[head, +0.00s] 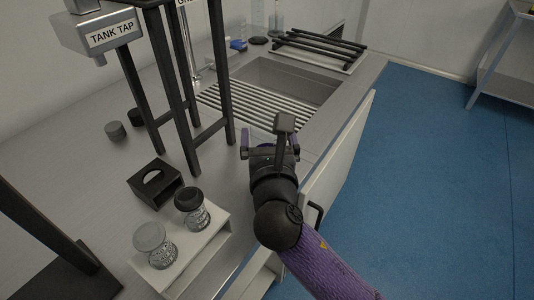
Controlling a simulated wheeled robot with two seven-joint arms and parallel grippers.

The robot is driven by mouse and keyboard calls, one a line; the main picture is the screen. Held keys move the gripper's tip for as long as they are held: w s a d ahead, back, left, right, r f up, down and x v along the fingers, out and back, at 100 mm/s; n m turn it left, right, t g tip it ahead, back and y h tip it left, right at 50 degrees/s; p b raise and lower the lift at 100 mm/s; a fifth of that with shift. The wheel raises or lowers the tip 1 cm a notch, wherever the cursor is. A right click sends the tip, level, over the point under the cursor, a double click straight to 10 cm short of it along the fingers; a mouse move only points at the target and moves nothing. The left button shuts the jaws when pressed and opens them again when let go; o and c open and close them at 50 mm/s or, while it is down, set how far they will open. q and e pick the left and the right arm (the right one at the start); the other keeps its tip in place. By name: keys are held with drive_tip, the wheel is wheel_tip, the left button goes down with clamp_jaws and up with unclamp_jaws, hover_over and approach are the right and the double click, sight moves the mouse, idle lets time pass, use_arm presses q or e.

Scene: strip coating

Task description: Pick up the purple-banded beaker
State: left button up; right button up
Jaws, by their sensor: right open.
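I cannot make out a purple-banded beaker in the head view; any band on the small clear vessels at the back is too small to tell. One tall clear vessel (257,18) stands behind the sink, and another clear vessel (276,18) is just right of it. My right gripper (270,143) is open, its purple-marked fingers apart, over the counter by the near edge of the sink. Nothing shows between the fingers. My arm hides part of the counter edge. My left gripper is not in view.
A sink (285,78) with a slatted rack (240,106) lies ahead. A black frame stand (172,85) and tank tap (105,35) rise at left.

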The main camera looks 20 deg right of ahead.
drive_tip(key=shift+w, duration=0.15)
drive_tip(key=c, duration=1)
